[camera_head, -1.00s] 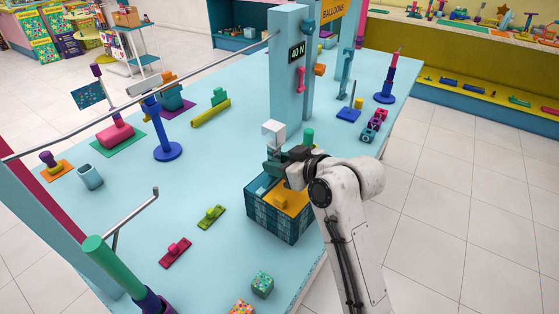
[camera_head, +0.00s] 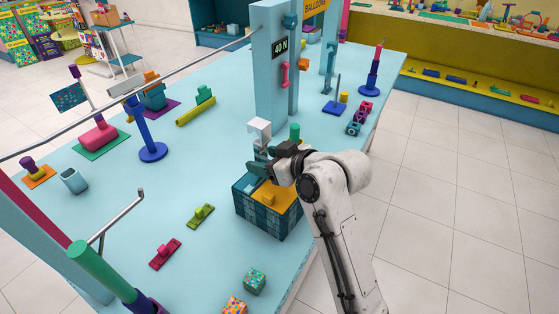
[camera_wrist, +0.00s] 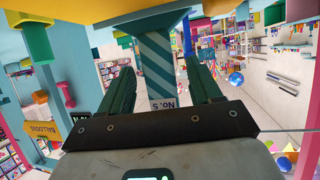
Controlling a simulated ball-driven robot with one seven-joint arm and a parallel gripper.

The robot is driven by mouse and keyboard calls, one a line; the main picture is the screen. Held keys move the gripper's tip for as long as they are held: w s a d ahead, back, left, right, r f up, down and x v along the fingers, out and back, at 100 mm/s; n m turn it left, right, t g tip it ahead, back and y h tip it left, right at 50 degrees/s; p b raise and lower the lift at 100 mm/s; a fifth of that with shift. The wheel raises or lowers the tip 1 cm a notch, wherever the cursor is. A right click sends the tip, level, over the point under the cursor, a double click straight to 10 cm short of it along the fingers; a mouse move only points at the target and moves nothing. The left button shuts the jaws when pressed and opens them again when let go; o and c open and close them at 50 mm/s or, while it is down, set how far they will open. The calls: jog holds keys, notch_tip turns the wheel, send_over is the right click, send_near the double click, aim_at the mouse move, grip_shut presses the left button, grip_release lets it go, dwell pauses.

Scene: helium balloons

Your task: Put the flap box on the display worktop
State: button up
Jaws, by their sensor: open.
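The box with teal checkered sides and an orange-yellow top (camera_head: 259,219) looks like the flap box. It stands on a light blue worktop (camera_head: 205,165), near its right edge; I cannot tell whether this is the display worktop. A light blue panel lies on the box's left part, and an orange knob stands on top. My gripper (camera_head: 266,160) is above the box, jaws open. In the wrist view, a teal striped post (camera_wrist: 160,55) labelled No. 5 shows between the open fingers (camera_wrist: 158,78); contact is not clear. My gripper partly hides the post in the head view.
A light blue pillar (camera_head: 272,75) with a 40 N sign stands behind the box. A metal rod (camera_head: 115,218) rises at left. A yellow-backed counter (camera_head: 450,55) stands behind.

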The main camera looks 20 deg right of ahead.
jog(key=b+v, duration=0.1)
jog(key=v, duration=1)
jog(key=shift+s+d, duration=0.2)
jog(key=shift+s, duration=0.2)
jog(key=s+f+m+g+h, duration=0.1)
jog(key=s+f+g, duration=0.1)
jog(key=s+f, duration=0.45)
jog(key=s+f+m+g+h, duration=0.1)
jog(key=s+f+m+g, duration=0.15)
jog(key=f, duration=0.65)
jog(key=s+d+f+m+g+h, duration=0.1)
jog(key=s+d+f+g, duration=0.1)
jog(key=s+f, duration=0.4)
jog(key=s+d+f+m+g+h, duration=0.1)
jog(key=s+f+g, duration=0.3)
jog(key=s, duration=1)
notch_tip(320, 180, down, 2)
jog(key=shift+s+d+f+h, duration=0.1)
jog(key=shift+s+d+h, duration=0.1)
jog(key=shift+d+h, duration=0.55)
